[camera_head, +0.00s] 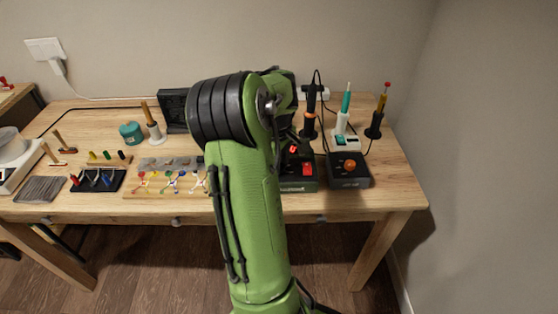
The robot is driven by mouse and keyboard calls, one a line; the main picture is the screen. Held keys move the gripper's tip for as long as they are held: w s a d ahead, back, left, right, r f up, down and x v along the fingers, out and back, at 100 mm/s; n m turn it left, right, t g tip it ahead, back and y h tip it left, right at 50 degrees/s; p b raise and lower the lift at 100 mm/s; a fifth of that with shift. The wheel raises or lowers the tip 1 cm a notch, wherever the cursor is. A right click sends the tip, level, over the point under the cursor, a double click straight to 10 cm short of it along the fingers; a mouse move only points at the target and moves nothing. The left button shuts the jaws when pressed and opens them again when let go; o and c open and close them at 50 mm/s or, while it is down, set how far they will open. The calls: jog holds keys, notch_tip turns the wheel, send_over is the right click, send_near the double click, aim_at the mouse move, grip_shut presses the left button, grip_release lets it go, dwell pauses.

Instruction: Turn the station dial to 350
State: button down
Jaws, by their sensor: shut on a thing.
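The soldering station (298,186) is a dark box on the workbench, right of the middle, partly behind my green arm. A red lit spot and a red switch (307,169) show on it. My gripper (289,138) is a dark shape at the station, mostly covered by my arm. It is shut on the station dial, as far as its place shows. The dial and its pointer are hidden, so I cannot read the setting.
Right of the station stands a dark box with an orange knob (351,164). Behind are an orange-collared iron (310,115), a teal-handled tool (346,103) and a yellow-handled tool (381,106). A parts board (145,190) lies left. The bench's front right corner is clear.

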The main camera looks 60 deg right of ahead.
jog(key=m+p, duration=0.2)
jog(key=m, duration=0.2)
jog(key=shift+r+p, duration=0.15)
jog(key=shift+p, duration=0.15)
jog(key=m+p, duration=0.2)
jog(key=m, duration=0.1)
jog(key=shift+m, duration=0.3)
jog(key=m+p, duration=0.1)
jog(key=m, duration=0.2)
jog(key=shift+d+m+g, duration=0.1)
jog(key=shift+m+g, duration=0.2)
jog(key=m+p, duration=0.1)
jog(key=m, duration=0.2)
jog(key=shift+m+y+p, duration=0.3)
jog(key=shift+p, duration=0.05)
jog(key=m+p, duration=0.1)
jog(key=m, duration=0.2)
jog(key=shift+m, duration=0.4)
jog(key=m, duration=0.3)
jog(key=shift+p, duration=0.4)
jog(key=m, duration=0.4)
jog(key=shift+d+p, duration=0.1)
jog(key=shift+p, duration=0.25)
jog(key=shift+m+y, duration=0.4)
jog(key=shift+m, duration=1.2)
jog(key=shift+m+p, duration=0.3)
